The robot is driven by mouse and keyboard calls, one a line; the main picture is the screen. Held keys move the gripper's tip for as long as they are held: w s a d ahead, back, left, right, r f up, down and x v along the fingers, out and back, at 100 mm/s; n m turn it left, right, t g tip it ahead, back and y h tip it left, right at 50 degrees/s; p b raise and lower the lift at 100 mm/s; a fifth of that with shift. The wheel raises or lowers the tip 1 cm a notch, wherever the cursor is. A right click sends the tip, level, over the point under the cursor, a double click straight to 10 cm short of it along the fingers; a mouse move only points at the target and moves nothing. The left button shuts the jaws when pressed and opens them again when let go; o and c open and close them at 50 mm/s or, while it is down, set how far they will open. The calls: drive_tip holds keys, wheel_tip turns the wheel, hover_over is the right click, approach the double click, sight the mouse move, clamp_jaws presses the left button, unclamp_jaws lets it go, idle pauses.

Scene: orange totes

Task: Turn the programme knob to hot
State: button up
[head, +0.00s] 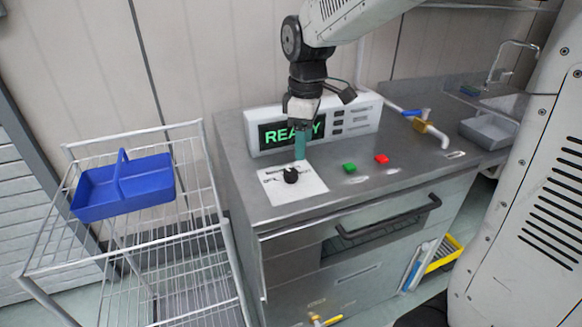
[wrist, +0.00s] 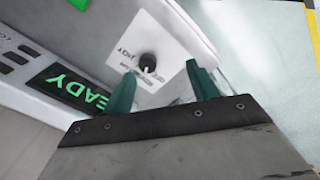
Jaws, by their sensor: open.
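The black programme knob (head: 291,175) sits on a white label plate (head: 310,186) on the steel counter top. In the wrist view the knob (wrist: 147,62) shows beyond the fingertips, with a light mark on its side and printed words beside it. The words are too small and turned to read surely. My gripper (head: 300,150) points down above and just behind the knob. In the wrist view my gripper (wrist: 160,78) has its two green fingers spread wide, with nothing between them. The fingers appear apart from the knob.
A display box (head: 350,122) reading READY stands behind the plate. A green button (head: 349,168) and a red button (head: 382,158) lie to the right. A wire trolley (head: 205,190) with a blue caddy (head: 100,192) stands left. A sink (head: 492,130) is at right.

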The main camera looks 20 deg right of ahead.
sight(291, 172)
drive_tip(key=w+f, duration=0.1)
drive_tip(key=w+f+n, duration=0.1)
drive_tip(key=w, duration=0.1)
drive_tip(key=w+f+n, duration=0.1)
drive_tip(key=w, duration=0.1)
drive_tip(key=shift+w+a+f, duration=0.1)
drive_tip(key=shift+a+f, duration=0.15)
drive_tip(key=shift+a, duration=0.15)
drive_tip(key=shift+w+f+n, duration=0.15)
drive_tip(key=shift+f+n, duration=0.15)
wheel_tip(291, 172, down, 7)
drive_tip(key=shift+f, duration=0.15)
drive_tip(key=c, duration=1)
